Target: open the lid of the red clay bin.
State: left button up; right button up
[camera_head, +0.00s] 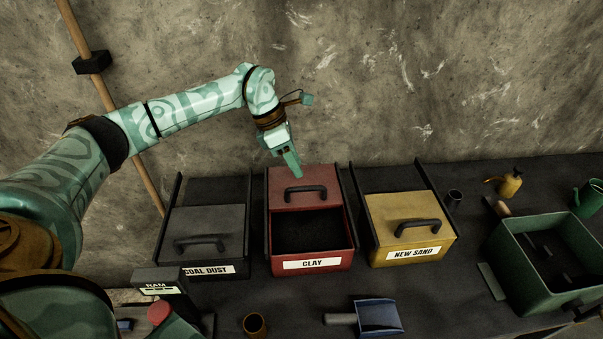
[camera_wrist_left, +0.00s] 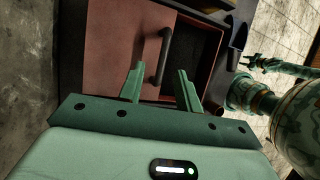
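The red clay bin (camera_head: 351,240), labelled CLAY, stands between the grey and yellow bins. Its red lid (camera_head: 288,179) is slid back toward the wall, and the front of the bin is open, with dark contents showing. The lid's dark handle (camera_head: 305,192) also shows in the left wrist view (camera_wrist_left: 164,58). My left gripper (camera_head: 294,168) is above the rear of the lid, pointing down. In the left wrist view its fingers (camera_wrist_left: 160,87) are apart with nothing held; the handle appears just beyond them. Whether they touch it is unclear. Teal arm parts (camera_wrist_left: 285,65) show small at the right of that view; my right gripper's state is unclear.
The grey coal dust bin (camera_head: 208,222) and yellow new sand bin (camera_head: 410,220) are closed on either side. A green crate (camera_head: 530,283) stands at right. A blue scoop (camera_head: 378,317) and brown cup (camera_head: 255,325) are in front. The wall is close behind the bins.

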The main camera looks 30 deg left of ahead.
pick_arm(q)
jog(key=p+v, duration=0.1)
jog(key=v, duration=1)
